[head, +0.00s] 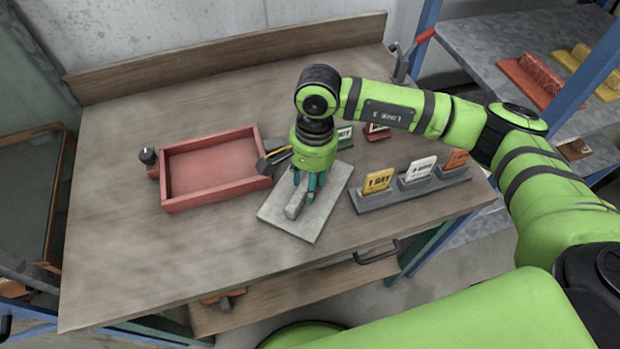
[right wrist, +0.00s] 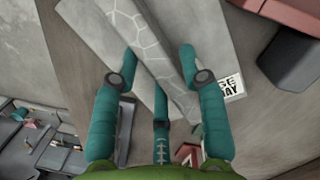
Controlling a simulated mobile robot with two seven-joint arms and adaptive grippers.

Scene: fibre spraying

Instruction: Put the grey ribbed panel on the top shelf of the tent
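The grey panel (head: 328,205) lies flat on the wooden table, with a raised grey rib (head: 295,205) along it. It also shows in the right wrist view (right wrist: 83,18). My right gripper (head: 308,193) is above the panel, fingers pointing down around the rib. In the right wrist view (right wrist: 158,62) its teal fingers are spread, with the rib running between them and a gap on the right side. Contact on the left side is unclear. My left gripper is out of view. I cannot make out a tent.
A red tray (head: 210,203) stands left of the panel, with a dark block beside it. A grey holder with labelled cards (head: 410,195) stands to the right. A blue-framed rack (head: 405,60) at the right carries red (head: 530,82) and yellow panels. The table's front left is clear.

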